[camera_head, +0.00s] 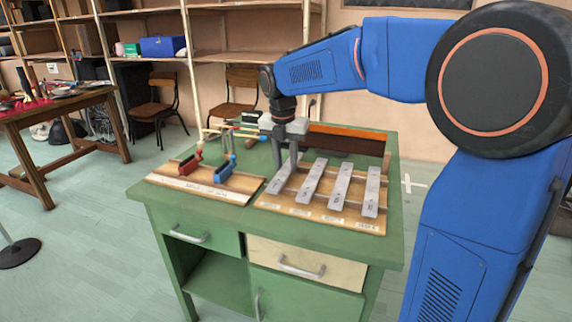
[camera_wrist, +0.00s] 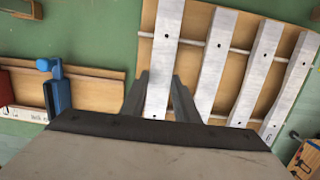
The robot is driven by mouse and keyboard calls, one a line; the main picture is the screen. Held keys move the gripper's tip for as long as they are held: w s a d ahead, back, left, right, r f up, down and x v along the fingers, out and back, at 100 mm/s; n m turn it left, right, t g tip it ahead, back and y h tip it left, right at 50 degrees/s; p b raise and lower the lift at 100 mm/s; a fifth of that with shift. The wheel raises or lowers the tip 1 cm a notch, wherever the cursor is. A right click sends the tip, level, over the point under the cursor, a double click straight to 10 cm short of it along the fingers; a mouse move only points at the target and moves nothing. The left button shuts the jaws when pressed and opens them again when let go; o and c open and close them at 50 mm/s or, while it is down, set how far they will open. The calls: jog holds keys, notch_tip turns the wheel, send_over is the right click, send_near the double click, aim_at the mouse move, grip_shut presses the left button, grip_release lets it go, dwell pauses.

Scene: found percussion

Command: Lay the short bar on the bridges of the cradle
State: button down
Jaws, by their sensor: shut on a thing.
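Several grey metal bars lie side by side across the rails of a wooden board (camera_head: 300,212) on the green table. My gripper (camera_head: 286,158) points down over the far part of the leftmost bar (camera_head: 278,180). In the wrist view, the fingers of my gripper (camera_wrist: 160,100) stand on either side of this leftmost bar (camera_wrist: 165,50), shut on it. I cannot tell whether it is clear of the rails. Left of it is a second wooden board (camera_head: 235,196) with a red block (camera_head: 190,165) and a blue block (camera_head: 224,172). I cannot tell which board is the cradle.
Thin coloured sticks (camera_head: 228,128) stand out behind the left board, close to my gripper. An orange-brown panel (camera_head: 345,139) rises along the table's back edge. A strip of bare green tabletop (camera_head: 395,225) runs along the right side.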

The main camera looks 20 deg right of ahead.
jog(key=shift+f, duration=0.2)
jog(key=shift+f, duration=0.15)
jog(key=c, duration=1.4)
grip_release()
